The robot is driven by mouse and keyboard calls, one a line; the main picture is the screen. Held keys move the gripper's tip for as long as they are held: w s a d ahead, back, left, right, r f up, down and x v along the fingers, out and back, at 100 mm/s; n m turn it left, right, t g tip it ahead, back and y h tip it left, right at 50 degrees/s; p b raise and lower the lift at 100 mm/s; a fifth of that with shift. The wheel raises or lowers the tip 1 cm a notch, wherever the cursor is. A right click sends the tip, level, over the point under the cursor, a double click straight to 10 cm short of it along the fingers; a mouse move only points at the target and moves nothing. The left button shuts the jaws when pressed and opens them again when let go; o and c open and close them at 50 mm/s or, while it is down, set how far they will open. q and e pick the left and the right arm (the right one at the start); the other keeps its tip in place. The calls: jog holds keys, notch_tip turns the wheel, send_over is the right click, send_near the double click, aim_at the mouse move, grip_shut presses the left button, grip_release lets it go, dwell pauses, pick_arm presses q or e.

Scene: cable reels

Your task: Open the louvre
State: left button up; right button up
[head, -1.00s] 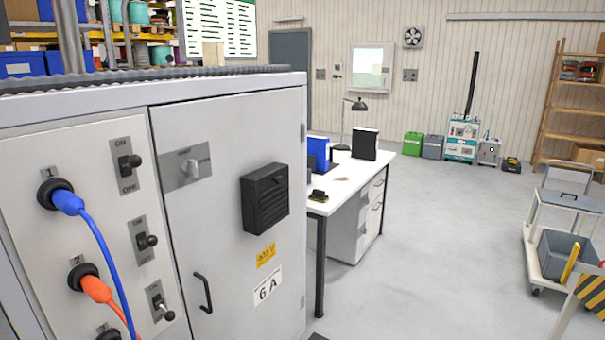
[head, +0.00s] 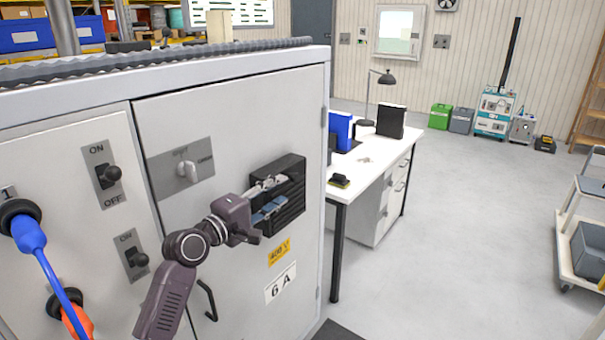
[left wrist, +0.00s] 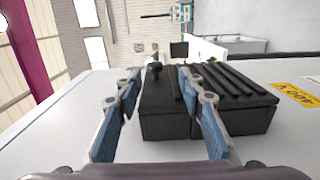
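The louvre (head: 291,190) is a black slatted box on the grey cabinet door (head: 230,115). The slats look closed. My right gripper is not in view.
Blue (head: 30,236) and orange plugs sit in the left panel beside toggle switches. A white desk (head: 365,170) stands behind the cabinet.

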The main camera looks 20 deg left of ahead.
aim_at(292, 180)
pick_arm(q)
jog(key=shift+r, duration=0.6)
jog(key=p+x, duration=0.1)
jog(key=x, duration=0.6)
jog(key=shift+w+d+f, duration=0.1)
jog(key=shift+w+f, duration=0.1)
jog(key=shift+w, duration=0.15)
grip_shut()
